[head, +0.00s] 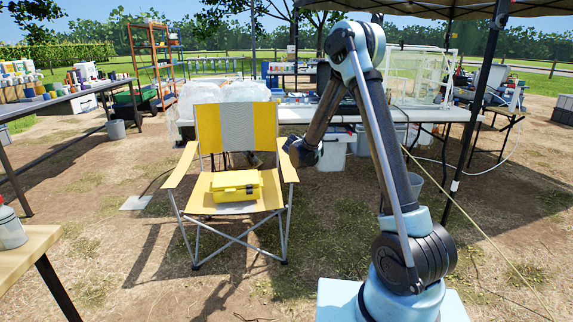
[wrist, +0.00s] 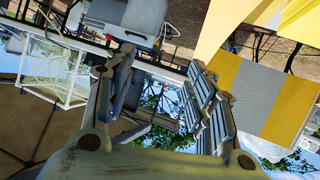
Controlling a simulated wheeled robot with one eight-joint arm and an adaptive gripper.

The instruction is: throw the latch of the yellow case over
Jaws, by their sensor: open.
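The yellow case (head: 235,181) lies on the seat of a yellow folding chair (head: 237,132) in the head view. It looks closed. A small dark detail shows on its front, but the latch is too small to make out. My gripper (wrist: 160,78) is open, with nothing between its fingers in the wrist view. In the head view the end of my arm hangs beside the chair's right armrest, to the right of the case and apart from it. The wrist view is turned over; the chair's striped backrest (wrist: 257,95) shows at right, and the case cannot be told apart there.
The chair's right armrest (head: 287,165) stands between my arm's end and the case. A long white table (head: 310,115) with boxes is behind. A wooden table (head: 28,248) is at the left front, and a canopy pole (head: 474,110) at the right. Ground before the chair is clear.

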